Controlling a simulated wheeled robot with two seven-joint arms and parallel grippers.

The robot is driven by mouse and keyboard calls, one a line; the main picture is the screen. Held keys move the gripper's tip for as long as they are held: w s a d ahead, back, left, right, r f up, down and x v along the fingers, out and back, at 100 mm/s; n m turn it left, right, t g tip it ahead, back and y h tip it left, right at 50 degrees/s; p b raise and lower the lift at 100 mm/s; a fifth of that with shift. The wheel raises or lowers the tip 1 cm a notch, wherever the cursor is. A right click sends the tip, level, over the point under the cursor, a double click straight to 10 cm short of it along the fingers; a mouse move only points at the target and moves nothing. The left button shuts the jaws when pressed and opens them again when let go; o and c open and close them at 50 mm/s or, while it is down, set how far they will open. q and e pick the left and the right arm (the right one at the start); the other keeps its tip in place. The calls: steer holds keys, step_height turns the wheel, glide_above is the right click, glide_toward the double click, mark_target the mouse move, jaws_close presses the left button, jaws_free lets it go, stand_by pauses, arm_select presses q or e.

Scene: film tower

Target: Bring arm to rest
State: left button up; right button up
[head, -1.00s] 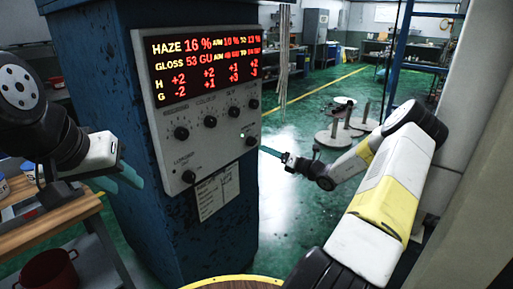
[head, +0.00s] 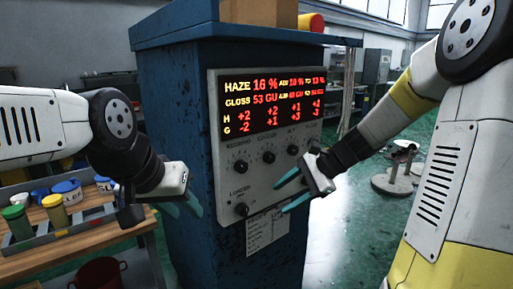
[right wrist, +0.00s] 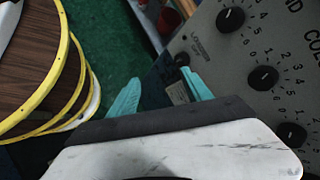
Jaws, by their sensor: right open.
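My right gripper (head: 285,196) is open and empty, with its two teal fingers spread in front of the lower part of the grey control panel (head: 222,150). In the right wrist view the open fingers (right wrist: 160,92) have nothing between them, and panel knobs (right wrist: 230,20) show to the right. I cannot tell whether a fingertip touches the panel. My left gripper (head: 182,207) hangs beside the blue cabinet's left side, fingers pointing down and right. Its fingers are seen at a slant, so its opening is unclear.
The blue cabinet (head: 180,100) carries the panel and its lit red display (head: 268,103). A wooden bench (head: 75,243) with several paint pots stands at left, a dark red bucket (head: 100,272) below. A round stand (head: 392,183) is behind at right. Green floor is open there.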

steer(key=s+d+r+n+t+h, duration=0.2)
steer(key=s+d+r+n+h, duration=0.1)
steer(key=s+n, duration=0.3)
steer(key=s+d+r+n+t+h, duration=0.1)
steer(key=s+d+r+n+h, duration=0.2)
steer(key=s+n, duration=0.4)
steer(key=s+r, duration=0.1)
steer(key=s, duration=0.3)
steer(key=shift+r+t+h, duration=0.25)
steer(key=shift+t+h, duration=0.05)
steer(key=shift+t, duration=0.1)
